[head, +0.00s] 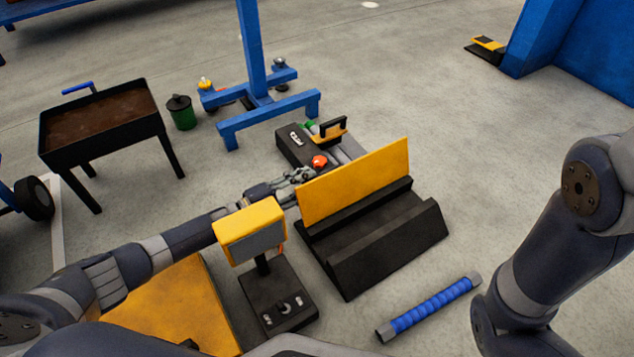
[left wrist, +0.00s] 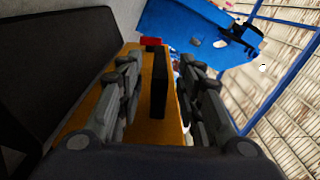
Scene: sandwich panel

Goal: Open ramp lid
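A yellow panel (head: 355,180), which looks like the ramp lid, stands steeply upright on a black wedge-shaped base (head: 375,245). My left gripper (head: 302,176) is at the panel's far left edge, partly hidden behind it. In the left wrist view my left gripper (left wrist: 158,90) is open, its two fingers apart. A black bar (left wrist: 160,85) on a yellow surface (left wrist: 100,95) appears between the fingers. I cannot tell whether the fingers touch the bar. My right gripper is out of view; only my right arm shows.
A black box with a red knob (head: 319,162) lies behind the panel. A yellow-topped pedestal (head: 250,232) stands left of the base. A blue roller (head: 430,308) lies in front. A blue stand (head: 268,105) is behind. Bare floor (head: 510,170) lies to the right.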

